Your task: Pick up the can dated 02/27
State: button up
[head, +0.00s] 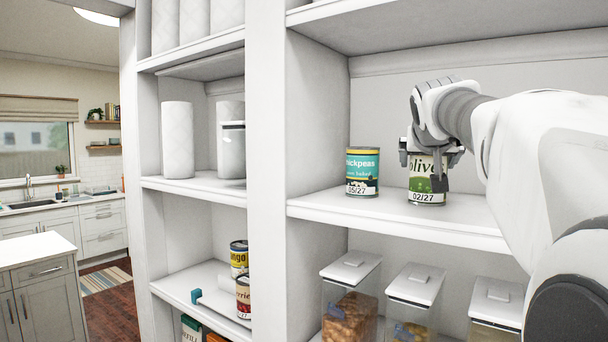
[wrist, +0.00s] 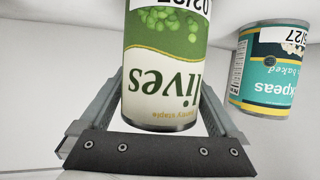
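The green and white olives can (head: 424,184) has a label reading 02/27. It stands upright on the middle shelf, and it fills the middle of the wrist view (wrist: 163,75). My gripper (head: 421,172) is at this can from above and behind, with one finger on each side of it. In the wrist view my gripper (wrist: 162,82) shows its fingers spread, with narrow gaps beside the near end of the can. Contact at the fingertips is hidden by the can. A teal chickpeas can (head: 362,172) stands to the left, also seen in the wrist view (wrist: 270,75); its date ends in 5/27.
The white shelf (head: 330,206) has free room in front of the cans. A white upright (head: 267,150) borders it on the left. Clear lidded containers (head: 351,300) stand on the shelf below. Paper rolls (head: 178,140) and other cans (head: 239,258) are in the left bay.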

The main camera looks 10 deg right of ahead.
jog(key=c, duration=1.2)
jog(key=shift+c, duration=0.8)
jog(key=shift+r, duration=0.1)
